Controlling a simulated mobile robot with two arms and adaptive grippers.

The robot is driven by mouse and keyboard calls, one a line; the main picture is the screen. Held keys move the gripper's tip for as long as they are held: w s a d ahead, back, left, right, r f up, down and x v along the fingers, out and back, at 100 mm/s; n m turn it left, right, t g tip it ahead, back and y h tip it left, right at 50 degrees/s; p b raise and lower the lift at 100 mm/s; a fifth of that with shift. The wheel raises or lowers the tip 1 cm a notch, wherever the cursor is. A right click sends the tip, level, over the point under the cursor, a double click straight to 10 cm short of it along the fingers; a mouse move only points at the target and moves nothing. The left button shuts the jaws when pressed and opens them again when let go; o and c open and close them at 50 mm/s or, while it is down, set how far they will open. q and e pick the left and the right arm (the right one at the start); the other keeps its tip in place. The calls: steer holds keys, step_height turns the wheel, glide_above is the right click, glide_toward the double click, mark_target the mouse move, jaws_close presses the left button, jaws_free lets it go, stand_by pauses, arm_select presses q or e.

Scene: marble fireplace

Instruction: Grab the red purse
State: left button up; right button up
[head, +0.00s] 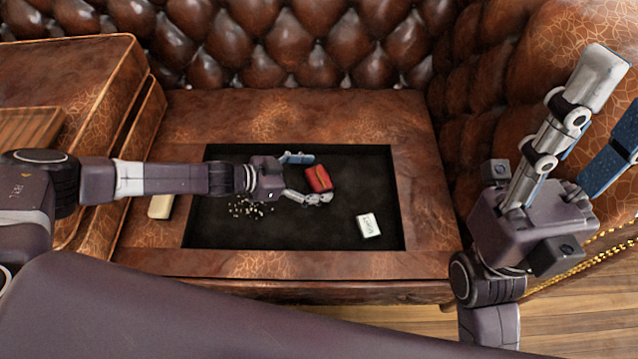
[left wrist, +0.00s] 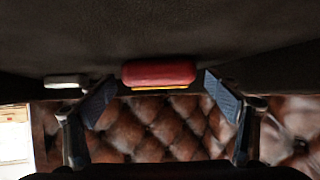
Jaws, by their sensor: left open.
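The red purse (head: 318,179) lies on the dark inset panel (head: 330,232) of the brown leather seat. In the left wrist view the purse (left wrist: 158,73) shows as a red bar with a yellow lower edge, between the two fingertips. My left gripper (head: 306,178) is open, with one finger on the far side of the purse and one on the near side. It also shows in the left wrist view (left wrist: 161,98), with a gap on each side of the purse. My right gripper (head: 607,115) is raised at the right, open and empty, away from the purse.
A small white box (head: 368,226) lies on the panel, right of and nearer than the purse. Small pale crumbs (head: 250,209) are scattered below my left wrist. A cream block (head: 160,206) sits at the left. Tufted leather backs the seat.

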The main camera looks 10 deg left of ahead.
arm_select(q)
steer(key=shift+w+d+f, duration=0.2)
steer(key=shift+w+d, duration=0.05)
steer(key=shift+d, duration=0.15)
steer(key=c, duration=1.3)
steer(key=shift+r, duration=0.1)
